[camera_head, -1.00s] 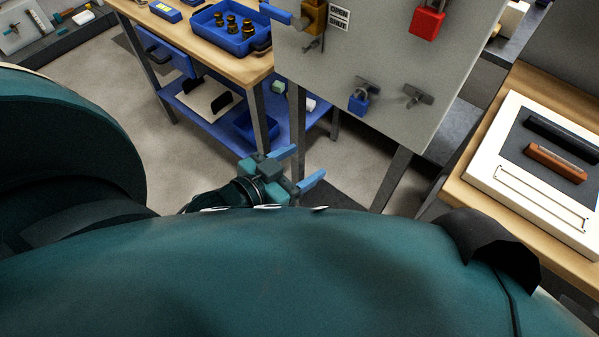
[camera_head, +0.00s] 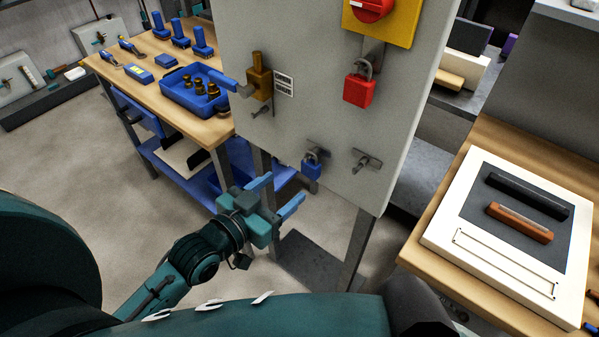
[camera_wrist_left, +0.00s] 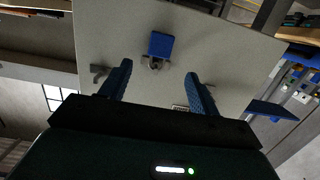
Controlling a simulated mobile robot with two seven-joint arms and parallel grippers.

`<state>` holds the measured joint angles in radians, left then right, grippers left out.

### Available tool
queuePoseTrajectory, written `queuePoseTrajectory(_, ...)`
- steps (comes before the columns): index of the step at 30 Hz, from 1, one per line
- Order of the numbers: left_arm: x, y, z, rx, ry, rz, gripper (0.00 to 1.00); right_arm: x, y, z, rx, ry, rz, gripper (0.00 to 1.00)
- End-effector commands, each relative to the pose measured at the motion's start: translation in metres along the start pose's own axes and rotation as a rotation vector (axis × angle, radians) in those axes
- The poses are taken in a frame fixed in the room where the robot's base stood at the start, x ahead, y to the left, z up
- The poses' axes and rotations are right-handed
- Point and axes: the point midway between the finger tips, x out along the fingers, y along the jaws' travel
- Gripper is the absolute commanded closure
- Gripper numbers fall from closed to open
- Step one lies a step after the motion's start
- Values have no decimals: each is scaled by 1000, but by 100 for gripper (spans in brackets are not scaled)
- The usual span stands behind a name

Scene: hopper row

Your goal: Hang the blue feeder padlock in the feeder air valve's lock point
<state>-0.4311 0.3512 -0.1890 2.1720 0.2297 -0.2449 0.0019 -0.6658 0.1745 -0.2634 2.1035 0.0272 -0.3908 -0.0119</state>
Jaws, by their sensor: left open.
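The blue padlock (camera_head: 311,167) hangs from a peg low on the grey panel (camera_head: 325,120); it also shows at the top middle of the left wrist view (camera_wrist_left: 161,45). The brass air valve (camera_head: 259,75) with its blue handle (camera_head: 223,79) sits higher at the panel's left edge. A small metal fitting (camera_head: 262,108) shows just below the valve; I cannot tell its shape. My left gripper (camera_head: 278,193) is open and empty, below and left of the padlock in the head view. In the wrist view the padlock appears beyond and between its blue fingers (camera_wrist_left: 160,85), apart from them. My right gripper is out of view.
An empty peg (camera_head: 366,161) is right of the blue padlock. A red padlock (camera_head: 359,90) hangs under a red-and-yellow switch (camera_head: 372,10). A workbench (camera_head: 205,129) with a blue tray (camera_head: 178,99) stands left, and a wooden table (camera_head: 420,247) with a white board (camera_head: 445,240) stands right.

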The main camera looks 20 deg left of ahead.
Motion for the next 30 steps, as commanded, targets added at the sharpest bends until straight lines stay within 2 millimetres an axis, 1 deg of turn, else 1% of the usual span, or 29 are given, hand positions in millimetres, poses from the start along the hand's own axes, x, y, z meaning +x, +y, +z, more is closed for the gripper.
queuePoseTrajectory(1,12,0,-2,0,4,0,38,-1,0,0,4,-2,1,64)
queuePoseTrajectory(6,45,0,-2,-1,2,0,38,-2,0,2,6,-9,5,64)
queuePoseTrajectory(9,62,0,-1,-1,1,1,38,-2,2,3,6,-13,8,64)
queuePoseTrajectory(13,77,0,0,0,0,1,38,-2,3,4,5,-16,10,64)
queuePoseTrajectory(18,87,0,0,1,-1,2,38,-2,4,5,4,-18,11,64)
queuePoseTrajectory(26,88,1,0,0,-1,1,38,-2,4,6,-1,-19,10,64)
queuePoseTrajectory(27,88,0,0,0,-1,1,39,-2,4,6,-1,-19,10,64)
queuePoseTrajectory(30,88,0,0,0,-1,1,47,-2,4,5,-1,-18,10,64)
